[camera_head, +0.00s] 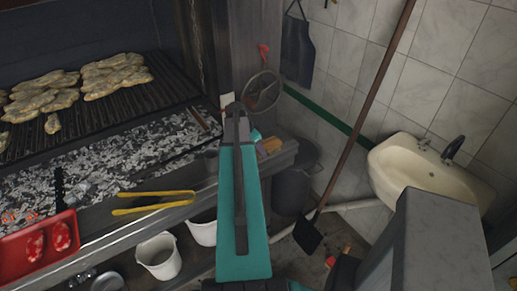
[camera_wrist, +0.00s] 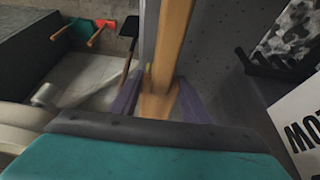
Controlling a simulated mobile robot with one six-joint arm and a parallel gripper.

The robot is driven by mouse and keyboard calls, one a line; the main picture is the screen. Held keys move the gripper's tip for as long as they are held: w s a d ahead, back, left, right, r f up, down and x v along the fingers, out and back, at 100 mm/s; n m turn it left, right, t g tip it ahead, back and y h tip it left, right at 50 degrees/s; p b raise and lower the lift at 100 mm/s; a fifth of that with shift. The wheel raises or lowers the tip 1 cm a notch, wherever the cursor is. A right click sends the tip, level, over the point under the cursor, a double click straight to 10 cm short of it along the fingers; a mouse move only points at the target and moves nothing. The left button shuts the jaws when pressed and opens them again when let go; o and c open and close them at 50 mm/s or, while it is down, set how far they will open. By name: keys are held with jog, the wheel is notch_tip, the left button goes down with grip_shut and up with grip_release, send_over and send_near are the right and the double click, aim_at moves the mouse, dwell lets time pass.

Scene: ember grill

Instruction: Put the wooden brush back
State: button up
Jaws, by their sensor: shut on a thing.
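In the wrist view the wooden brush (camera_wrist: 174,45) shows as a long light-brown piece, running from the top edge down between my purple fingers. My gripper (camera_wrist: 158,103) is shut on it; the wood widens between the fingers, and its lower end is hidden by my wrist. In the head view my teal arm hides most of the gripper. A small orange-brown wooden piece (camera_head: 270,146), likely part of the brush, shows just right of the arm, over the grill's ledge end. I cannot tell whether the brush touches anything.
The grill (camera_head: 120,100) with meat and coals fills the left. Yellow tongs (camera_head: 155,203) and a red tray (camera_head: 38,250) are along its front. White buckets (camera_head: 158,256) stand below. A long-handled tool (camera_head: 365,115) leans near the sink (camera_head: 425,170).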

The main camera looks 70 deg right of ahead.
jog(key=shift+f, duration=0.1)
jog(key=o, duration=1)
jog(key=shift+r, duration=0.2)
jog(key=shift+b+v, duration=1.65)
jog(key=shift+v, duration=4.3)
jog(key=shift+a, duration=0.1)
